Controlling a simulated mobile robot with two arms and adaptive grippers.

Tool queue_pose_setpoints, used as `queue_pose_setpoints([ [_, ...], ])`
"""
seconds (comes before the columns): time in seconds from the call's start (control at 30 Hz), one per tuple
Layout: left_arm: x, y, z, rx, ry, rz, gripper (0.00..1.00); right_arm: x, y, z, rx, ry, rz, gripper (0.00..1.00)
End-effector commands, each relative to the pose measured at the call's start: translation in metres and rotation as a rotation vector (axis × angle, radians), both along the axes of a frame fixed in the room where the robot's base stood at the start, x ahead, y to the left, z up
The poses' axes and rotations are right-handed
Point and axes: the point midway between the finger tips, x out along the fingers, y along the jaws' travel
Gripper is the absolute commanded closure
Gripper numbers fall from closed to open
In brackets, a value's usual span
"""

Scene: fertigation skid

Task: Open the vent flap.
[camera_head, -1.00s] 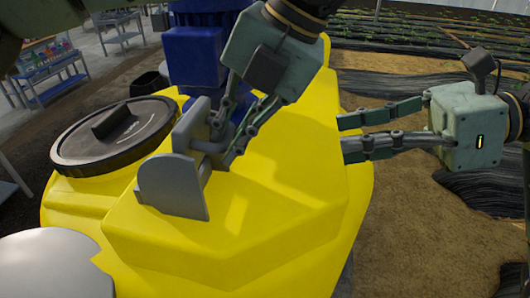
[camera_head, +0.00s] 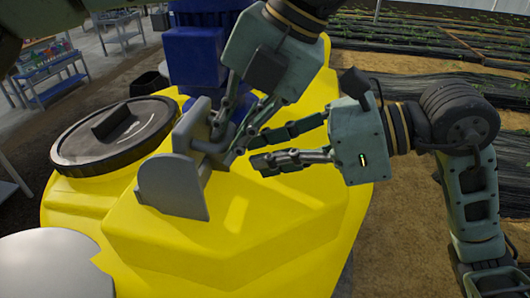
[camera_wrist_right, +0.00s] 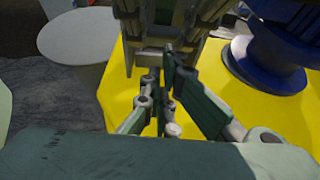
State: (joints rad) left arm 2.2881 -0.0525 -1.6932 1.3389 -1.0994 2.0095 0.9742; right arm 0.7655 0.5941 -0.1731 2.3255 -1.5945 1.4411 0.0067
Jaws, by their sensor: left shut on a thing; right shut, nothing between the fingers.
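The vent flap appears as a grey rounded plate (camera_head: 172,186) on the yellow tank, with a grey bracket behind it. It stands tilted up. My left gripper (camera_head: 221,140) comes down from the top and is shut on a grey bar-like part beside the bracket; its fingertips hide the exact contact. My right gripper (camera_head: 260,152) is to the right of the left one, over the yellow tank, with its fingertips close to the left gripper's fingers. It holds nothing. The right wrist view shows its fingers (camera_wrist_right: 168,105) close together at the tips, in front of grey-green parts.
A black round lid (camera_head: 115,140) lies on the yellow tank (camera_head: 250,225) to the left. A blue motor (camera_head: 200,55) stands behind the bracket. A pale round disc (camera_head: 50,262) is at the front left. The tank's front right surface is clear.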

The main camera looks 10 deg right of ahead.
Motion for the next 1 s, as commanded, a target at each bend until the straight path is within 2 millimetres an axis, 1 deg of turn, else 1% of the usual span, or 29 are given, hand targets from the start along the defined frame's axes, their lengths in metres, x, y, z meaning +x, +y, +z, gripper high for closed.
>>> queue_pose_setpoints([
  [0.13, 0.001, 0.001, -0.001, 0.002, -0.003, 0.008, 1.0, 0.002, 0.005, 0.002, -0.001, -0.001, 0.0, 1.0],
  [0.47, 0.001, 0.002, -0.001, 0.002, -0.003, 0.008, 1.0, 0.002, 0.006, 0.002, -0.001, 0.0, 0.0, 1.0],
  [0.7, 0.001, 0.002, -0.001, 0.002, -0.003, 0.008, 1.0, 0.006, 0.015, 0.011, -0.002, -0.001, 0.0, 1.0],
  [0.9, 0.001, 0.002, -0.001, 0.003, -0.003, 0.008, 1.0, 0.006, 0.015, 0.011, -0.001, 0.001, -0.001, 1.0],
  [0.93, 0.001, 0.002, -0.001, 0.003, -0.002, 0.008, 0.87, 0.006, 0.015, 0.011, -0.001, 0.001, -0.001, 1.0],
  [1.0, 0.001, 0.001, -0.001, 0.002, -0.002, 0.007, 0.81, 0.006, 0.015, 0.011, -0.001, 0.001, -0.001, 1.0],
])
